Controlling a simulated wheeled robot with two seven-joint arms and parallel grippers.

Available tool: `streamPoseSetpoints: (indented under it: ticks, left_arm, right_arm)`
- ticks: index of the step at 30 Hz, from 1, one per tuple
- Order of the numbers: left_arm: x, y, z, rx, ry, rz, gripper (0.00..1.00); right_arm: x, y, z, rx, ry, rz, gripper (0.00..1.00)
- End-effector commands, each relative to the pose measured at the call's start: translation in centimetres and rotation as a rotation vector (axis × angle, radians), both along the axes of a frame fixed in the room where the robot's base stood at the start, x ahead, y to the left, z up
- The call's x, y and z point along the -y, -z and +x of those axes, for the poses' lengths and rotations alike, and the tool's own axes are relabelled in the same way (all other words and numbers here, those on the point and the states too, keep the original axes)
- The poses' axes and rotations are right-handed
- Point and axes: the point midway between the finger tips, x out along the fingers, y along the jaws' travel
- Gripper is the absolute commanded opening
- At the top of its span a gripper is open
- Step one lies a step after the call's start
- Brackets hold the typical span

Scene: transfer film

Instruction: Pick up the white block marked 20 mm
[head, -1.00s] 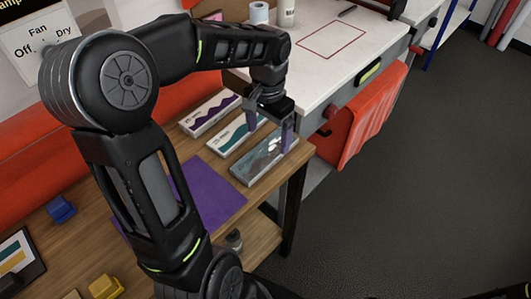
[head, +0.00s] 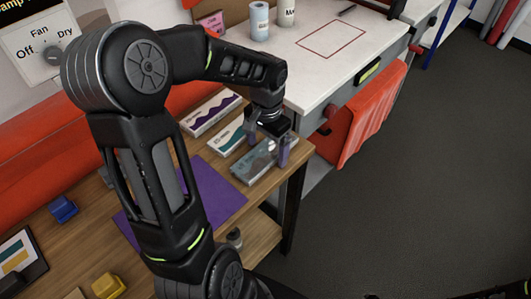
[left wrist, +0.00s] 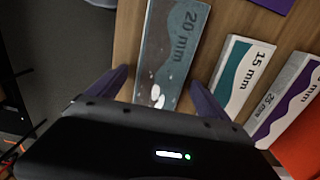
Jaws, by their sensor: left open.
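The block marked 20 mm (head: 253,164) lies flat on the wooden table near its right edge. Its top looks grey-blue with pale patches, with a lighter rim. In the left wrist view the block (left wrist: 172,50) shows its "20 mm" label. My left gripper (head: 267,143) is open above the block's far part. In the left wrist view its purple fingers (left wrist: 158,82) stand on either side of the block with nothing gripped. Whether they touch it, I cannot tell. My right gripper is out of view.
A teal-patterned 15 mm block (left wrist: 238,75) and a purple-patterned 25 mm block (left wrist: 285,100) lie beside it. A purple mat (head: 210,190) is nearer on the table. A white bench (head: 300,75) with an orange cloth (head: 365,115) stands beyond, right.

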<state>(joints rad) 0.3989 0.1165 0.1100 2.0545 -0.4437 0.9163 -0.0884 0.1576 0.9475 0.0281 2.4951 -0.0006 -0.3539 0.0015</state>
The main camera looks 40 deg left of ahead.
Motion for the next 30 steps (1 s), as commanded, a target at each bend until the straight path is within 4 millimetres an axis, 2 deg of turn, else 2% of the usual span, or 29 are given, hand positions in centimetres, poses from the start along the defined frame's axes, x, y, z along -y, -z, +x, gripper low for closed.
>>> streamPoseSetpoints:
  ticks: [12,30]
  left_arm:
    - [0.00,-0.03,0.00,0.000,0.000,0.000,0.87]
    - [0.00,-0.03,0.00,0.000,0.000,0.000,0.38]
  right_arm:
    - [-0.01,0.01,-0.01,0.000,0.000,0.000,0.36]
    - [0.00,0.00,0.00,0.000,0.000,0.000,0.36]
